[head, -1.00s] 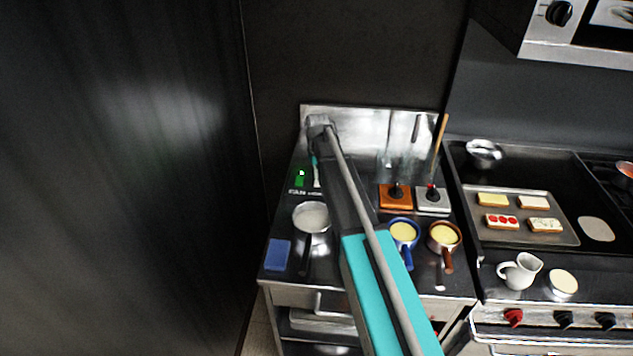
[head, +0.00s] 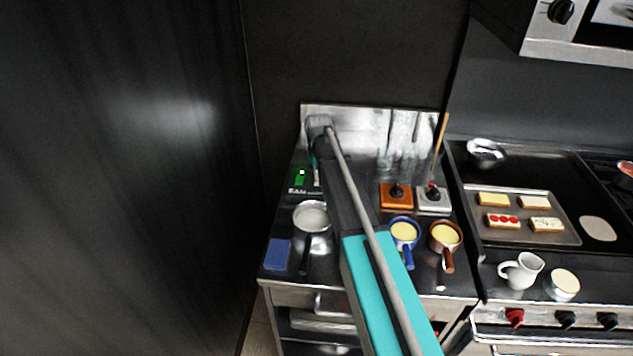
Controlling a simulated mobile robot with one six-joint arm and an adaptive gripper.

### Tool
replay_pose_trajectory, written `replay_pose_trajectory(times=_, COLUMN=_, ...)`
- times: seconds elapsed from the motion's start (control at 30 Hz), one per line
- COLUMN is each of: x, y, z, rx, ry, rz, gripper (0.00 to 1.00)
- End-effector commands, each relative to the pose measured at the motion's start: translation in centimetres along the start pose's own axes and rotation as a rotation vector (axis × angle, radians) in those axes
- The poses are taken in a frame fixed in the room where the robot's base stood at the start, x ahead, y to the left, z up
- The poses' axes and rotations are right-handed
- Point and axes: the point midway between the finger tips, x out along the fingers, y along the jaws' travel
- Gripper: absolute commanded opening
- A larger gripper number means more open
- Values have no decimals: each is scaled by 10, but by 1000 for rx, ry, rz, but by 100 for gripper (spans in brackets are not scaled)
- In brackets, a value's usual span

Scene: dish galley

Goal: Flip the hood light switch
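A green switch-like piece (head: 300,178) with a small bright spot stands at the back left of the steel counter, above a white-lettered label (head: 304,191) that is only partly readable. Two boxes with levers stand further right: an orange box (head: 396,203) with a dark knob and a grey box (head: 433,208) with a red-tipped knob. I cannot tell from the lettering which one is the hood light switch. My arm reaches to the back left, and my gripper (head: 316,172) seems to point down just right of the green piece. Its fingers are too small and covered to read.
A small pan (head: 311,217), a blue pad (head: 277,254), a blue pot (head: 404,232) and a brown pot (head: 444,237) crowd the counter. A steel backsplash (head: 365,125) rises behind. A griddle with a tray (head: 520,235) lies right. A dark wall (head: 120,180) closes the left.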

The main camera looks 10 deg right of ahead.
Motion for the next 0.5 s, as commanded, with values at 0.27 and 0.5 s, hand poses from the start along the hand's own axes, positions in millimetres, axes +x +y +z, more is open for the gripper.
replay_pose_trajectory(times=0.27, x=4, y=0, z=0, rx=0, ry=0, rz=0, gripper=0)
replay_pose_trajectory(times=0.5, x=6, y=0, z=0, rx=0, ry=0, rz=0, gripper=0)
